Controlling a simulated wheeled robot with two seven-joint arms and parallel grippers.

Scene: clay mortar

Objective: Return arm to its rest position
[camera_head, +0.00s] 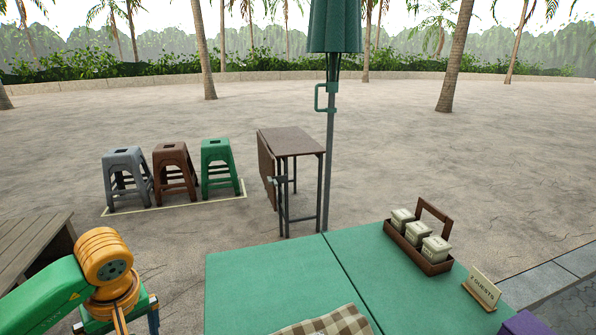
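My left arm (108,262), green with orange joints, is bent at the lower left, left of the green table (270,275). It is apart from the tabletop in the picture. Its gripper does not show; the lower part of the arm runs out of the bottom edge. My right arm and gripper are not in view. No clay mortar shows in this frame.
On the green table are a wooden caddy (446,267) with pale jars, a small sign (482,288), a checkered cloth (335,322) and a purple item (525,324). Beyond stand an umbrella pole (329,150), a folding table (292,141) and stools (174,172). A wooden platform (30,245) is left.

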